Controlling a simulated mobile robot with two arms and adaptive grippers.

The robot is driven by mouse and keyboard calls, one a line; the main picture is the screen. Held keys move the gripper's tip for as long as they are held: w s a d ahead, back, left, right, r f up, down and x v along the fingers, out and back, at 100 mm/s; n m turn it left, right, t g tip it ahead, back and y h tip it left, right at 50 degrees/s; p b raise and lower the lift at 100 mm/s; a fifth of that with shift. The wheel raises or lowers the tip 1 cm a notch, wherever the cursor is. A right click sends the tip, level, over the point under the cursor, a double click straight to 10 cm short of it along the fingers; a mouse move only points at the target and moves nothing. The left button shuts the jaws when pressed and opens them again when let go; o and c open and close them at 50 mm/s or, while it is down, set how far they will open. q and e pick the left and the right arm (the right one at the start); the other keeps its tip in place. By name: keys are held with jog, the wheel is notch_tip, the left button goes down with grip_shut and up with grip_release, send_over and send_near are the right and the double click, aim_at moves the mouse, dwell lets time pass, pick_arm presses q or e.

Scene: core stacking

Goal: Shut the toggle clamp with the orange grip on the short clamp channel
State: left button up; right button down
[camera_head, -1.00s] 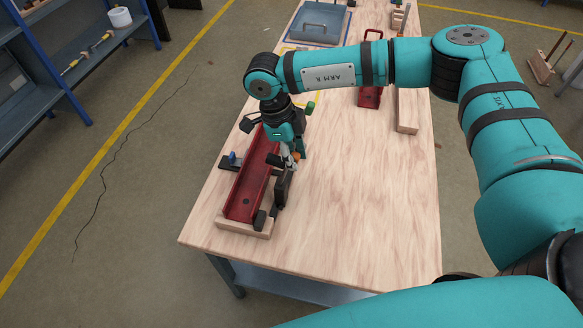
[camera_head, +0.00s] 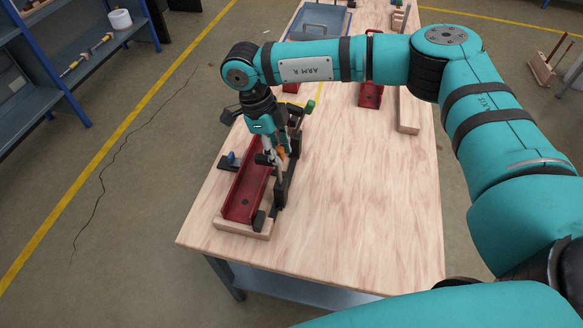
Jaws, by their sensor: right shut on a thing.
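A red channel (camera_head: 245,193) lies lengthwise on a wooden base (camera_head: 240,228) at the table's left front. A toggle clamp (camera_head: 279,188) with dark metal parts stands along the channel's right side. Its orange grip (camera_head: 281,153) shows only as a small patch at the fingers. My right gripper (camera_head: 274,157) points down over the channel's right edge and is shut on the orange grip. The gripper and arm hide the channel's far end and part of the clamp. My left gripper is not in view.
A blue-gripped clamp (camera_head: 231,159) stands left of the channel, and a green grip (camera_head: 309,107) shows behind my gripper. Another red part (camera_head: 371,95) and a wooden bar (camera_head: 408,112) lie farther back. A blue-grey tray (camera_head: 318,20) is at the far end. The table's right front is clear.

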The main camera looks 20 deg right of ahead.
aim_at(260, 156)
jog(key=shift+w+a+f+b, duration=0.1)
jog(key=shift+w+a+b, duration=0.35)
jog(key=shift+a, duration=0.25)
jog(key=shift+w+a+b, duration=0.3)
jog(key=shift+w+a, duration=0.2)
jog(key=shift+a, duration=0.15)
jog(key=shift+w+a+f+b, duration=0.4)
jog(key=shift+a+b, duration=0.25)
jog(key=shift+b, duration=0.1)
jog(key=shift+w+a+f+b, duration=0.25)
jog(key=shift+w+a+b, duration=0.25)
jog(key=shift+a, duration=0.2)
